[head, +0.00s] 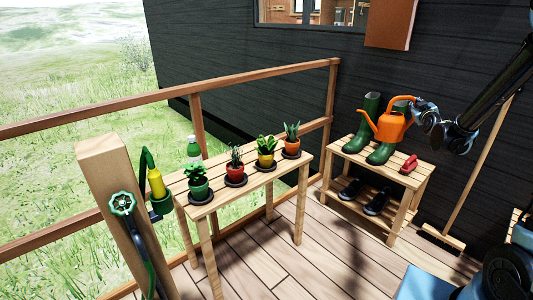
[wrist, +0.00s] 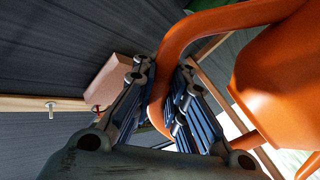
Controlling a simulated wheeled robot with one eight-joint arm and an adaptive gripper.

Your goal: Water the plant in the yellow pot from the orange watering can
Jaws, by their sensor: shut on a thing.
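My gripper (head: 420,111) is shut on the handle of the orange watering can (head: 391,127), at the can's right side. In the wrist view the watering can (wrist: 278,80) fills the right side, and its handle runs between the fingers of my gripper (wrist: 164,95). In the head view the can is in front of the green boots, above the small bench, with its spout pointing up and left. The yellow pot (head: 265,160) with its plant (head: 266,145) stands on the slatted table at the left, well apart from the can. Water inside the can cannot be seen.
A wooden railing (head: 250,82) runs behind the table. A broom (head: 445,236) leans at right.

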